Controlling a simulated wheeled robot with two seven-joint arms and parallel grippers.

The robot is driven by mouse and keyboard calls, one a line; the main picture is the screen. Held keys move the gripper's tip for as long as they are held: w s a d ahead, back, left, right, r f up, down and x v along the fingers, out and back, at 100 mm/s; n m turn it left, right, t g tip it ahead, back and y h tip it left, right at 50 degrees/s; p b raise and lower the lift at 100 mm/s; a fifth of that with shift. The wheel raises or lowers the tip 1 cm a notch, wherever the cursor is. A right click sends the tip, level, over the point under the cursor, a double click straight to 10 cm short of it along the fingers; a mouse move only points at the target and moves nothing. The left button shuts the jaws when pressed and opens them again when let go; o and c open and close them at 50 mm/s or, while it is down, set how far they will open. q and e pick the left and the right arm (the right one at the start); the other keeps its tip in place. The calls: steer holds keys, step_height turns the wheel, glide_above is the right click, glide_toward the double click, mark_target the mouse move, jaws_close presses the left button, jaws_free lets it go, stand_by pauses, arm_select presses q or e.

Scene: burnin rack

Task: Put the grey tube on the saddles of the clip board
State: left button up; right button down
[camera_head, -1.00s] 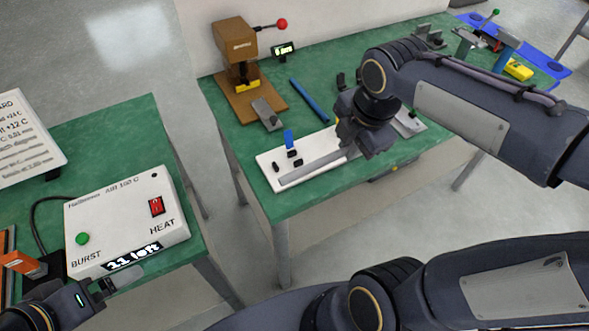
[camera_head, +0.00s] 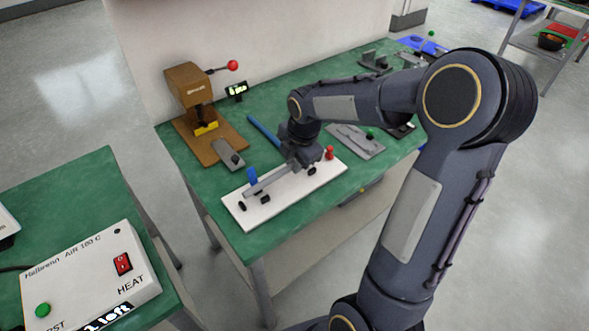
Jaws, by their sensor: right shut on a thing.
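The clip board is a white plate (camera_head: 282,206) on the green bench, with black saddles (camera_head: 265,199), a blue upright part (camera_head: 252,176) and a red one (camera_head: 329,153). The grey tube (camera_head: 262,183) runs slantwise at the board, its left end by the blue part. My right gripper (camera_head: 292,165) is shut on the tube toward its right end; the fingertips are mostly hidden by the wrist. I cannot tell whether the tube touches the saddles. My left gripper is out of view.
A brown press (camera_head: 188,88) with a red-knobbed lever stands behind left, a grey block (camera_head: 228,155) before it. A blue rod (camera_head: 264,131) lies behind the board. A grey fixture (camera_head: 355,140) is to the right. A white heater box (camera_head: 85,275) sits on the left bench.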

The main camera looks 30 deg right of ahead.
steer(key=shift+s+x, duration=0.2)
steer(key=shift+x, duration=0.55)
steer(key=shift+s+x, duration=0.15)
steer(key=shift+x, duration=0.6)
steer(key=shift+f, duration=0.2)
steer(key=c, duration=1.4)
jaws_free()
steer(key=shift+r, duration=0.3)
steer(key=v, duration=1.1)
steer(key=s+a+m+t+y, duration=0.1)
steer(key=s+a+m, duration=0.2)
steer(key=s+m, duration=0.3)
steer(key=s+a+m+t+y, duration=0.1)
steer(key=s+a+m, duration=0.3)
steer(key=s+m, duration=0.2)
steer(key=s+a+m+y+p, duration=0.1)
steer(key=s+a+m, duration=0.3)
steer(key=s+m, duration=0.3)
steer(key=shift+s+a+f+m+t+y, duration=0.15)
steer(key=shift+f+m+t+y, duration=0.2)
steer(key=shift+m, duration=0.55)
